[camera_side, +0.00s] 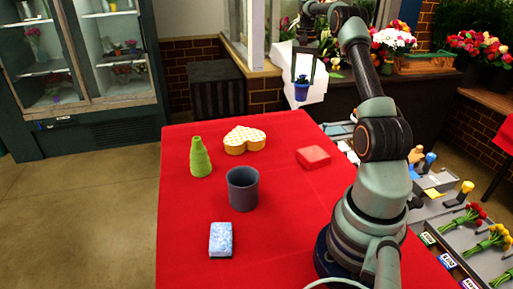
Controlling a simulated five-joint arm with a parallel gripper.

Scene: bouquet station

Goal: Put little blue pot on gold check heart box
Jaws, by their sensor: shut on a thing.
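The little blue pot (301,91) hangs in the air between the fingertips of my gripper (302,78), above the far right edge of the red table. Something small and dark shows at the pot's top. My gripper is shut on the pot, pointing down. The gold check heart box (244,140) lies flat on the red cloth near the table's far edge, with a pale checked top and yellow sides. The pot is up and to the right of the box in the picture, well apart from it.
On the red table (290,215) stand a green ribbed vase (200,158) left of the heart box, a dark grey cup (243,189) in front, a blue-white sponge-like block (220,239) nearest, and a red box (313,157) at right. Trays with flowers (465,225) lie beyond the right side.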

